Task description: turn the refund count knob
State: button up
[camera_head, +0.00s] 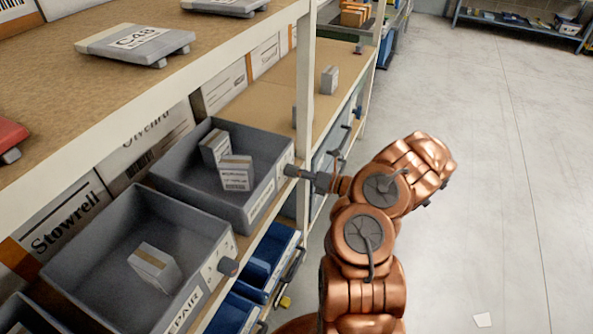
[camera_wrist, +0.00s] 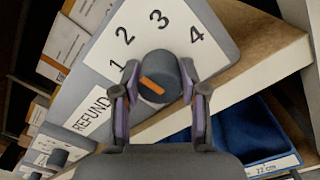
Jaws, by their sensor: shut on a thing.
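The refund count knob (camera_wrist: 158,68) is a dark grey round knob with an orange mark on its face. My gripper (camera_wrist: 159,78) is shut on the knob, one finger on each side. In the head view, my gripper (camera_head: 303,173) meets the knob (camera_head: 289,170) at the front of a grey bin (camera_head: 262,205); the fingers are too small there to make out.
The grey bin holds two small boxes (camera_head: 236,173). A nearer grey bin, with a REPAIR label (camera_head: 185,312), has its own knob (camera_head: 228,266). Blue bins (camera_head: 268,255) sit below.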

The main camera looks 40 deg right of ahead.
jog(key=shift+w+d+r+m, duration=0.1)
jog(key=shift+d+m, duration=0.05)
jog(key=shift+m, duration=0.15)
jog(key=o, duration=1.1)
jog(key=shift+o, duration=0.2)
jog(key=v, duration=1.2)
